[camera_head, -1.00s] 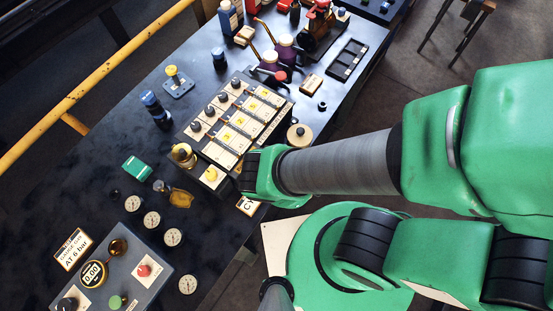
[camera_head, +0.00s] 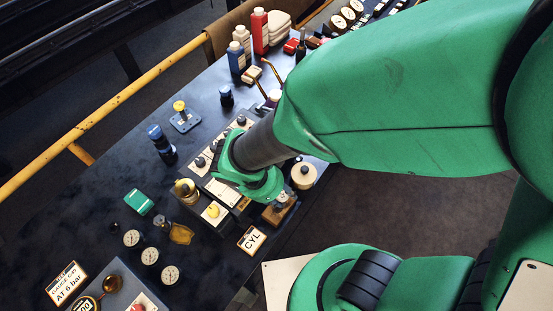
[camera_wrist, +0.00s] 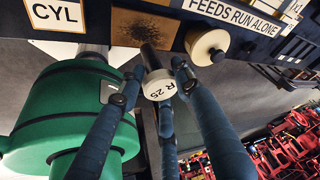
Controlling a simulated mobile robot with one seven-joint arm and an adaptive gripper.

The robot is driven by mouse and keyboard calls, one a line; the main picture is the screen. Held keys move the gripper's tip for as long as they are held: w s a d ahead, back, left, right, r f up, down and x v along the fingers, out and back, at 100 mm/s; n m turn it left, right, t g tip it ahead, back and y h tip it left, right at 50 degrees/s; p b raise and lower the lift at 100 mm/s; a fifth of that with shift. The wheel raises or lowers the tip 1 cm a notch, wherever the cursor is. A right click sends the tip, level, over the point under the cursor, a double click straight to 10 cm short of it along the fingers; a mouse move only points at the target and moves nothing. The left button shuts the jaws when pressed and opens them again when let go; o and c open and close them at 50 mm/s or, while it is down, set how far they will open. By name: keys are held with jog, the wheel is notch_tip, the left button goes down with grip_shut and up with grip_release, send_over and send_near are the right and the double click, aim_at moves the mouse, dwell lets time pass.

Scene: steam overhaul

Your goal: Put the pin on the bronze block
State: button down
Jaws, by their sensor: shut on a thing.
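The pin (camera_wrist: 158,88) has a pale round head marked R 29 and a dark shaft. My gripper (camera_wrist: 158,80) is shut on its head in the wrist view, with dark blue fingers around it. The bronze block (camera_wrist: 135,22) is a speckled brown surface at the top of the wrist view, between the CYL sign and a cream knob. The shaft's tip overlaps the block's near edge in the picture; I cannot tell whether they touch. In the head view the bronze block (camera_head: 274,216) shows just below my gripper, at the table's right edge, partly covered by a greyish part.
The CYL sign (camera_head: 252,239) lies left of the block, and the cream knob (camera_head: 303,178) stands above it. A panel with yellow and dark knobs (camera_head: 214,211) lies beside it, partly hidden by my arm.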

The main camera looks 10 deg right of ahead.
jog(key=shift+w+a, duration=0.15)
jog(key=shift+w, duration=0.15)
jog(key=shift+w, duration=0.25)
jog(key=shift+a+f+b, duration=0.1)
jog(key=shift+f+b, duration=0.2)
jog(key=shift+f, duration=1.5)
jog(key=shift+f, duration=0.15)
jog(key=c, duration=1.2)
grip_release()
jog(key=shift+r, duration=0.25)
jog(key=p+v, duration=0.1)
jog(key=v, duration=1)
jog(key=shift+a+r+p, duration=0.2)
jog(key=shift+r+p, duration=0.1)
jog(key=shift+r, duration=0.05)
jog(key=shift+r, duration=0.1)
